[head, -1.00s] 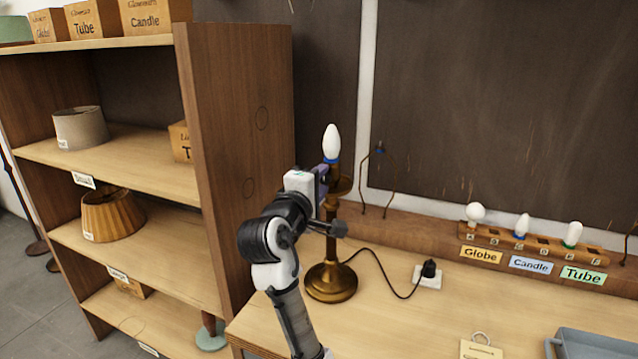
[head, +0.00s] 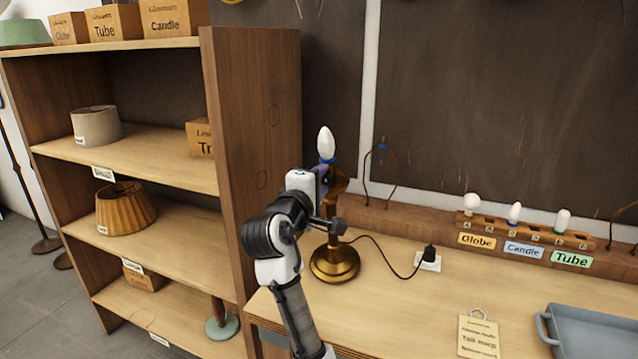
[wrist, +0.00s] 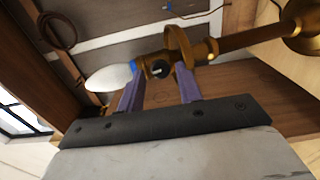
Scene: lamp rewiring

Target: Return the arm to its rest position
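A brass table lamp (head: 335,264) stands upright on the bench, with a white candle-shaped bulb (head: 326,145) with a blue collar at its top. My gripper (head: 322,180) is close beside the lamp's upper part, just below the bulb, and partly hides the stem. In the wrist view my gripper (wrist: 160,78) has its two purple fingers apart, pointing at the brass socket. A dark round knob (wrist: 159,69) on the socket shows between the fingertips. Nothing appears clamped; I cannot tell whether the fingers touch the lamp.
A wooden shelf unit (head: 252,150) stands close on the left, with lampshades and boxes. A black plug (head: 429,256) sits at a white outlet on the bench. A bulb rack (head: 520,234) is at the back right, a grey tray (head: 598,338) at the front right.

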